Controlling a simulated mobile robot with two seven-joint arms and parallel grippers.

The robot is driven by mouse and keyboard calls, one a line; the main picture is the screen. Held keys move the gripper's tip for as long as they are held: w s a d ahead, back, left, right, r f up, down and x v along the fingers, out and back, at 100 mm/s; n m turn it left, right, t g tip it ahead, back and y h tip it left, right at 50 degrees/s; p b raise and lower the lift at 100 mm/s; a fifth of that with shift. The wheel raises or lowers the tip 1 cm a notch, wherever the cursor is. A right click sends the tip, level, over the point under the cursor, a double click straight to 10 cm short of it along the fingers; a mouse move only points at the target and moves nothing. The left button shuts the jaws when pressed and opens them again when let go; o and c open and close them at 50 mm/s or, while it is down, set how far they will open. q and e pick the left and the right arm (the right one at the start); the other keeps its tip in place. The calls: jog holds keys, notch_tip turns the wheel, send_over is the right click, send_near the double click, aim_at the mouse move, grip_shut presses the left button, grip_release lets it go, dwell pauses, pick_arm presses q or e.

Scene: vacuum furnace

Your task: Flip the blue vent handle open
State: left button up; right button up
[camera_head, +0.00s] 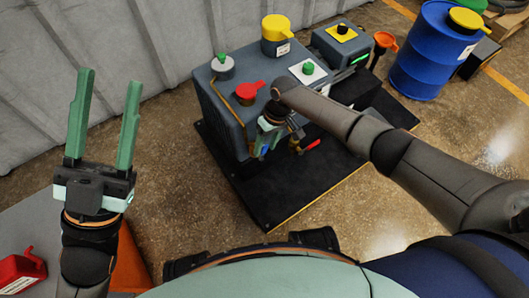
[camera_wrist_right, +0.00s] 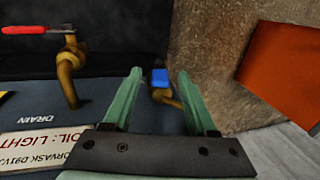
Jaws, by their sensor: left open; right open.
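The blue vent handle (camera_wrist_right: 159,77) sits on a brass fitting (camera_wrist_right: 168,98) in the right wrist view. It lies in the gap between the two green fingertips of my right gripper (camera_head: 264,149). The fingers stand open on either side of it, and I cannot tell whether either one touches it. In the head view only a small bit of blue (camera_head: 265,151) shows between the fingers, and the rest is hidden by the gripper. My left gripper (camera_head: 110,79) is open and empty at the left, pointing up, well away from the machine.
A red drain handle (camera_wrist_right: 28,29) on a brass valve stands beside the vent. The grey pump unit (camera_head: 222,122) carries a red cap (camera_head: 247,93) and stands on a black base (camera_head: 283,195). A blue barrel (camera_head: 428,55) is at the right. Open floor lies left of the base.

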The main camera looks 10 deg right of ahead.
jog(key=shift+b+x, duration=0.3)
jog(key=shift+x, duration=0.65)
grip_shut()
